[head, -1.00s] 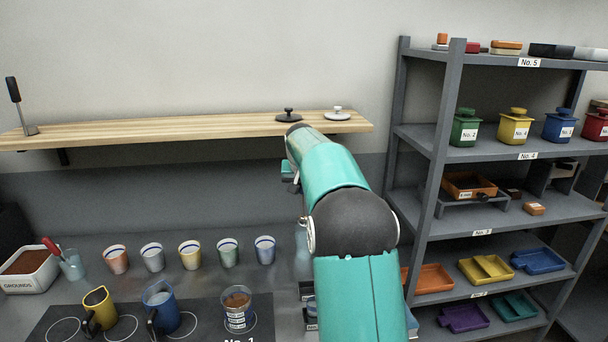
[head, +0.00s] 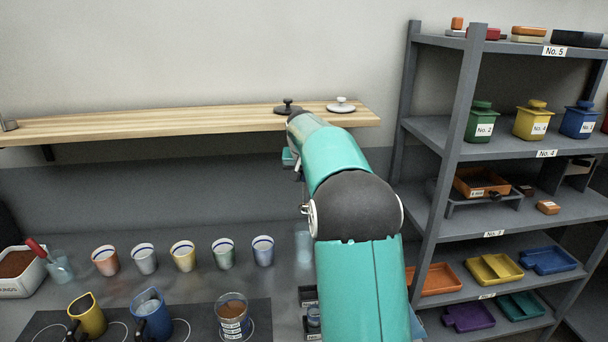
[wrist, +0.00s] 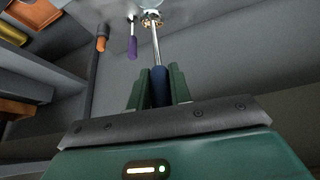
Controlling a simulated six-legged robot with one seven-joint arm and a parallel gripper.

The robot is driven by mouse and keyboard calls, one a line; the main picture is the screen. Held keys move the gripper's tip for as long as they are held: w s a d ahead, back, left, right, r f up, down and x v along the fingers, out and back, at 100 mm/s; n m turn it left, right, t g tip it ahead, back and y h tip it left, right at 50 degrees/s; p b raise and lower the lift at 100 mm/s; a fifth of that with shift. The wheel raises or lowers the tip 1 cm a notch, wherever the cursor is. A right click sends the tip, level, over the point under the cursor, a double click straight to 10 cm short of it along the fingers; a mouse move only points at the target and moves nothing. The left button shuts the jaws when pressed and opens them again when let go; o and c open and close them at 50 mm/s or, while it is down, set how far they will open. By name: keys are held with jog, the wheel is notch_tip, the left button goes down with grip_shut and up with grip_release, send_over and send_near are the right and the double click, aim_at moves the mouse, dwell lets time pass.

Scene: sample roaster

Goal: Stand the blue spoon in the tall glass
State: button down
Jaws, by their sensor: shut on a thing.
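My gripper (wrist: 160,88) is shut on the dark blue handle of the blue spoon (wrist: 159,82) in the wrist view. The spoon's thin metal shaft runs up the picture from between the green fingers to a pale, brassy shape at the top edge; I cannot tell whether that is all spoon.
A row of several striped cups (head: 184,256) stands left of the glass. Another glass (head: 60,267) holds a red-handled tool. A wooden shelf (head: 180,124) hangs above. A grey rack (head: 440,200) stands right. Purple-handled (wrist: 132,46) and orange-handled (wrist: 101,42) tools show in the wrist view.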

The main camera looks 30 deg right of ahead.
jog(key=shift+s+r, duration=0.2)
jog(key=shift+s, duration=0.1)
jog(key=shift+w+a+f, duration=0.1)
jog(key=shift+f, duration=0.7)
notch_tip(320, 180, down, 15)
jog(key=shift+r, duration=0.15)
dwell(0.5)
jog(key=c, duration=1.2)
grip_release()
jog(key=shift+r, duration=0.1)
